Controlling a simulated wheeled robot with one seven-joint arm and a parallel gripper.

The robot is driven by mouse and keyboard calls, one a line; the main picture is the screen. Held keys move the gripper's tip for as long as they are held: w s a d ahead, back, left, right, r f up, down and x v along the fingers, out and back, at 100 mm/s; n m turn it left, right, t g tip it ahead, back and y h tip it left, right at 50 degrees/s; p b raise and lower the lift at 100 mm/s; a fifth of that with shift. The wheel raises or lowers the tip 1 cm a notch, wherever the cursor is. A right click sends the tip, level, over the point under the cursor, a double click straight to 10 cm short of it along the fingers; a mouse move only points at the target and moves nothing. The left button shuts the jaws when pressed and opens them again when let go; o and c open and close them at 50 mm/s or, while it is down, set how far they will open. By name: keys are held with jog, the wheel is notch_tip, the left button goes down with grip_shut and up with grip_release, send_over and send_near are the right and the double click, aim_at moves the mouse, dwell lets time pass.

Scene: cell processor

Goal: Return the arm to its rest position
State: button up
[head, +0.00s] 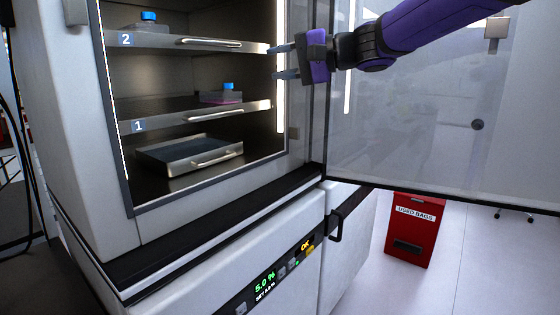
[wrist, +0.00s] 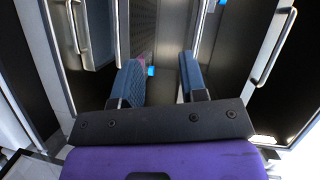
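My gripper (head: 285,62) is at the open front of the cabinet (head: 150,232), at its right side, pointing left toward the shelves. Its fingers are apart with nothing between them. In the wrist view the two fingers (wrist: 163,85) also show apart, and a small blue cap shows beyond them. My purple arm reaches in from the upper right, in front of the open glass door (head: 420,130).
Shelf 2 (head: 165,41) holds a blue-capped flask (head: 148,22). Shelf 1 (head: 170,119) holds a flask with pink liquid (head: 222,97). A metal tray (head: 185,157) sits at the bottom. A red bin (head: 412,230) stands on the floor at right.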

jog(key=s+d+f+h, duration=0.5)
jog(key=s+d+f, duration=0.1)
jog(key=s+d, duration=0.4)
jog(key=s+d+f+h, duration=0.5)
jog(key=s+d+f, duration=0.2)
jog(key=s+d, duration=0.3)
jog(key=s+d+f+t+h, duration=0.1)
jog(key=s+d+f+h, duration=0.4)
jog(key=s+d, duration=0.5)
jog(key=shift+d+f+h, duration=0.25)
jog(key=shift+f+h, duration=0.15)
jog(key=shift+f, duration=0.35)
jog(key=shift+o, duration=1.2)
